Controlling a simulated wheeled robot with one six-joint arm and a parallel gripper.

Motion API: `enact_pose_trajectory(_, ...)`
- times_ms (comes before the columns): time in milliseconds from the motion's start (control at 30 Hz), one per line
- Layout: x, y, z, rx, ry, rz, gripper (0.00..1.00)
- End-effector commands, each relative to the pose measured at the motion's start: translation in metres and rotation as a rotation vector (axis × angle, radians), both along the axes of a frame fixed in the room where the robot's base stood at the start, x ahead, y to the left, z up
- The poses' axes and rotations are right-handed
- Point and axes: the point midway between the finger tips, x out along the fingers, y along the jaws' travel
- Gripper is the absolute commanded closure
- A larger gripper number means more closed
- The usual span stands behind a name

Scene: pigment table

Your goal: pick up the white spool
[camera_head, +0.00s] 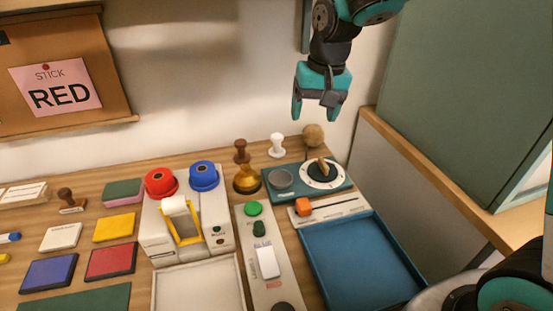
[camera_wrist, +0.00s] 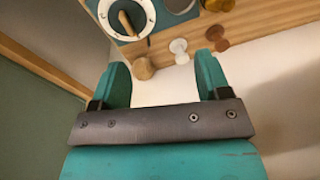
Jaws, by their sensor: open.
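The white spool (camera_head: 277,145) stands upright at the back edge of the wooden table, near the wall. It also shows in the wrist view (camera_wrist: 179,50), beyond and between my fingers, a little right of centre. My gripper (camera_head: 316,109) is open and empty, raised above the back right of the table, higher than the spool and to its right in the head view. In the wrist view, the two teal fingers of my gripper (camera_wrist: 162,70) are spread wide, with nothing between their tips. They do not touch the spool.
A brown ball (camera_head: 313,135) stands right of the spool, a dark brown spool (camera_head: 241,150) left of it. An amber knob (camera_head: 247,179) and a blue dial panel (camera_head: 343,190) stand in front. The wall is close behind. A green panel (camera_head: 470,95) rises at right.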

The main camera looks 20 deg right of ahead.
Motion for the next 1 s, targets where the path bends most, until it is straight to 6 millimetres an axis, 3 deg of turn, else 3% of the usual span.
enact_pose_trajectory(33,0.031,-0.017,-0.041,-0.026,0.011,-0.105,0.3)
enact_pose_trajectory(100,0.069,-0.029,-0.06,-0.049,0.017,-0.231,0.3)
enact_pose_trajectory(167,0.093,-0.02,-0.054,-0.045,0.033,-0.284,0.3)
enact_pose_trajectory(400,0.159,0.006,-0.071,-0.046,0.099,-0.484,0.3)
enact_pose_trajectory(600,0.184,0.022,-0.082,-0.05,0.132,-0.596,0.3)
enact_pose_trajectory(767,0.19,0.027,-0.09,-0.052,0.142,-0.63,0.3)
enact_pose_trajectory(1000,0.189,0.027,-0.131,-0.054,0.145,-0.633,0.3)
